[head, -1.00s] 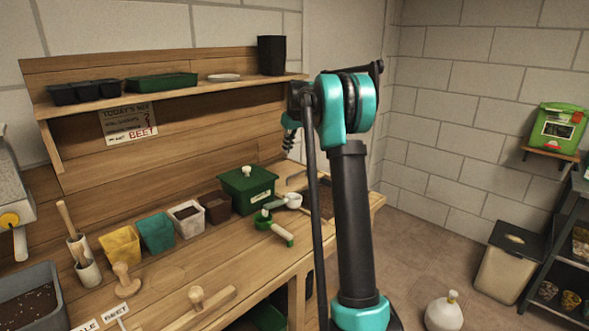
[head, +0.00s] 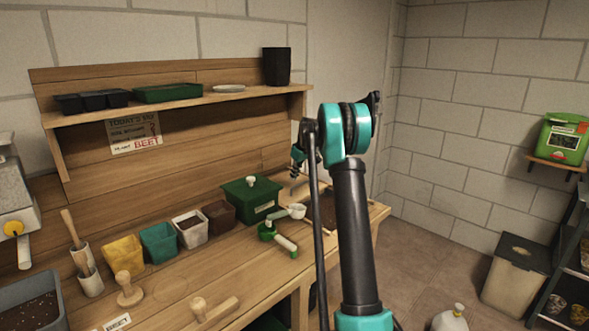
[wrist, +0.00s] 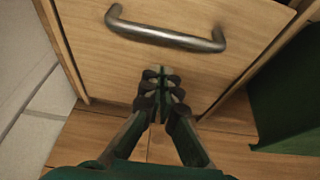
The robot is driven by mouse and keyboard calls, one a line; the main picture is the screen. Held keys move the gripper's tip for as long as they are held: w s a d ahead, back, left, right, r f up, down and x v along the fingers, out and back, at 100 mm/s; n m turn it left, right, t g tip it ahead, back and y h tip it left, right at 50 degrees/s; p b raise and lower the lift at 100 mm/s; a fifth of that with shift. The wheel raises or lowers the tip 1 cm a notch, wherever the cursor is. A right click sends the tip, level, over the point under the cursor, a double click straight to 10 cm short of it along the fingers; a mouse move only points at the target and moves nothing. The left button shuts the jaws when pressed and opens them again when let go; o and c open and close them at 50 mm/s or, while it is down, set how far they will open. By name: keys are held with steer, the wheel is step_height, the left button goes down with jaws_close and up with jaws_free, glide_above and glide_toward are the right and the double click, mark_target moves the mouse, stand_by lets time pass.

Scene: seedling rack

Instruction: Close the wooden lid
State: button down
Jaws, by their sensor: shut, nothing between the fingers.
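The wooden lid (wrist: 140,60) is a pale wood panel with a curved metal bar handle (wrist: 165,35), seen close up in the wrist view. My gripper (wrist: 160,78) is shut and empty, its dark fingertips over the panel just below the handle. I cannot tell whether they touch the wood. In the head view my gripper (head: 297,168) is small beside my arm, over the right end of the bench. The lid is hard to make out there, and my arm hides part of that area.
A green lidded box (head: 252,198) stands left of my gripper on the bench (head: 180,290). A green-handled scoop (head: 278,238) lies in front of it. Several small pots stand further left. A shelf (head: 180,104) runs above. The floor (head: 425,255) at right is partly clear.

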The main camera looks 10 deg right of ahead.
steer(key=shift+s+d+f, duration=0.1)
steer(key=shift+s+d, duration=0.25)
steer(key=shift+s, duration=0.2)
steer(key=shift+s+d+f, duration=0.1)
steer(key=shift+s+d, duration=0.25)
steer(key=shift+s, duration=0.2)
steer(key=s+d, duration=0.6)
steer(key=s, duration=0.4)
steer(key=s+d, duration=0.7)
steer(key=s, duration=0.3)
steer(key=shift+d, duration=0.15)
steer(key=shift+s, duration=0.1)
